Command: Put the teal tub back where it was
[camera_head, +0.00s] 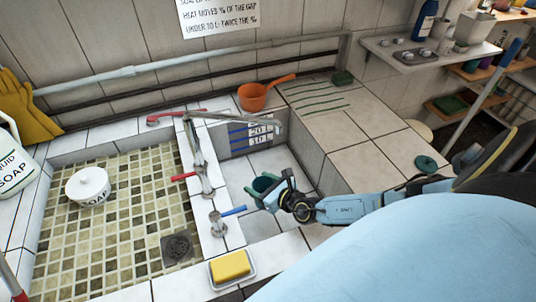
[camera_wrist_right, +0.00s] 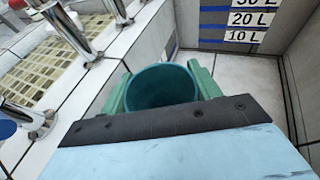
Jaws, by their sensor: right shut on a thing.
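The teal tub (camera_wrist_right: 160,88) is held in my right gripper (camera_wrist_right: 162,95), which is shut on it, with one finger on each side. In the head view the tub (camera_head: 264,184) is small and partly covered by the right gripper (camera_head: 268,192). It is over the right basin, beside the taps. Its open mouth faces the wrist camera and it looks empty. I cannot tell how far it is above the basin floor. My left gripper is not in view.
The metal taps (camera_head: 204,165) stand close to the tub's left. An orange pan (camera_head: 253,96) sits on the back ledge. A yellow sponge (camera_head: 230,265) lies in a dish at the front. A white bowl (camera_head: 88,186) stands in the mosaic basin. The tiled counter at right is mostly clear.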

